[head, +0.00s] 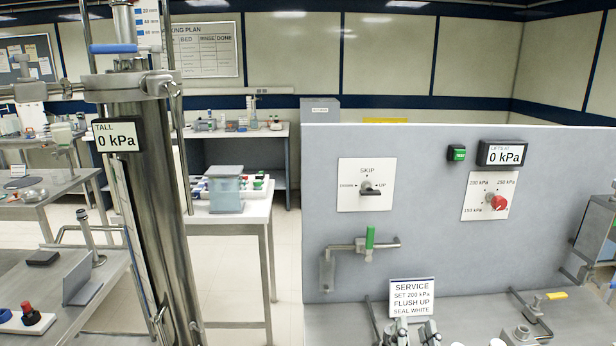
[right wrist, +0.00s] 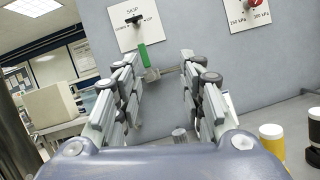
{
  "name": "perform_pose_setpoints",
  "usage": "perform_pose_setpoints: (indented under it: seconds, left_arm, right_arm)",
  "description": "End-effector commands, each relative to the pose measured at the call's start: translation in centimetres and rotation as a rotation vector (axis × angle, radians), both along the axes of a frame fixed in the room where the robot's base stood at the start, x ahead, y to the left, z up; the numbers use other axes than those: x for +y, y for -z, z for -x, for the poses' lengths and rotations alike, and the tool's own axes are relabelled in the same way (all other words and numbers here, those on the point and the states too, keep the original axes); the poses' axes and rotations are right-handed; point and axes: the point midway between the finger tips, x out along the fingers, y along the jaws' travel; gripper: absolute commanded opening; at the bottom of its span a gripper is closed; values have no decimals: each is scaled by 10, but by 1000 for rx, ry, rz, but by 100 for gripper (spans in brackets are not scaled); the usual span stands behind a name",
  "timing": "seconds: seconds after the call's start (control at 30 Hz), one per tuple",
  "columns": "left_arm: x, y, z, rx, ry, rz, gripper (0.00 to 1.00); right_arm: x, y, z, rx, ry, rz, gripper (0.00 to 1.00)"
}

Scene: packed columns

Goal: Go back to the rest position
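My right gripper (head: 412,331) shows only in part at the bottom edge of the head view, in front of the grey panel and over the bench. In the right wrist view its two fingers stand apart with nothing between them (right wrist: 162,88). Beyond them are the panel, a pipe and a green valve handle (right wrist: 144,56). The handle also shows upright in the head view (head: 370,238). My left gripper is not in view.
A tall steel column (head: 149,220) with a 0 kPa display stands at left. The grey panel (head: 430,155) carries a SKIP switch (head: 370,190) and a red knob (head: 499,203). A service sign (head: 412,298) stands behind my right gripper.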

Motion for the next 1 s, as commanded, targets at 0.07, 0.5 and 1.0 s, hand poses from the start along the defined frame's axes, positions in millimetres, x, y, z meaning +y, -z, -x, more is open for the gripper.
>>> perform_pose_setpoints:
  seconds: [0.07,0.5,1.0]
  left_arm:
    - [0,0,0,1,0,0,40]
    - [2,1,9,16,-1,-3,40]
    - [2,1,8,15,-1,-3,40]
  right_arm:
    - [-10,4,3,19,15,-101,37]
    - [-87,82,47,168,234,-1023,37]
    - [-49,218,206,302,956,-2308,37]
